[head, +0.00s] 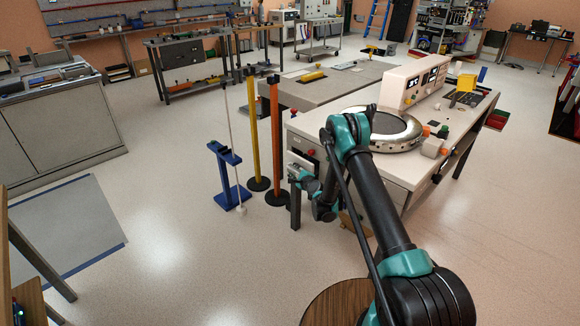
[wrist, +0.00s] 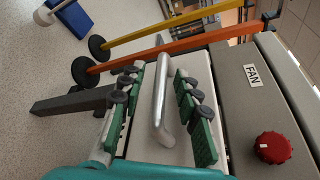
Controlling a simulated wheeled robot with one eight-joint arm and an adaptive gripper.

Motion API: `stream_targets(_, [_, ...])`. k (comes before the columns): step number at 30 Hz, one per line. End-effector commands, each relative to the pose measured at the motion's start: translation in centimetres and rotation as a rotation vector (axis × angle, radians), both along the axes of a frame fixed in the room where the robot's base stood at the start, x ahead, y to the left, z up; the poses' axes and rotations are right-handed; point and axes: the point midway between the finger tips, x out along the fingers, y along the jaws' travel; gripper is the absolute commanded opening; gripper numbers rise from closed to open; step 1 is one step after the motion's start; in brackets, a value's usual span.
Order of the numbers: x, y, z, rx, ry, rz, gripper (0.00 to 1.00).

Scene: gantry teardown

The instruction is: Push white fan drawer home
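The white fan drawer (wrist: 178,145) shows its front between my fingers in the wrist view, with a silver bar handle (wrist: 160,95) on it. A FAN label (wrist: 253,76) is on the grey panel to its right. My gripper (wrist: 160,112) is open, with green-padded fingers on either side of the handle and visible gaps to it. In the head view my gripper (head: 305,183) is at the left front of the white bench (head: 400,175), by the drawer. My arm and gripper partly hide the drawer there, and I cannot tell how far out it stands.
Orange (head: 274,145) and yellow (head: 252,130) posts and a blue stand (head: 229,175) are left of the bench. A round wooden top (head: 335,304) is near my base.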

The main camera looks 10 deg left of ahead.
Motion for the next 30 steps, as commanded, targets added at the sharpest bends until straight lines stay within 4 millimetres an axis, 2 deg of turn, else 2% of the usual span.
stream_targets(10, [-0.04, 0.07, -0.17, 0.000, 0.000, 0.000, 0.33])
stream_targets(18, [-0.03, 0.06, -0.16, 0.000, 0.000, 0.000, 0.00])
stream_targets(30, [0.15, 0.03, -0.19, 0.000, 0.000, -0.001, 0.00])
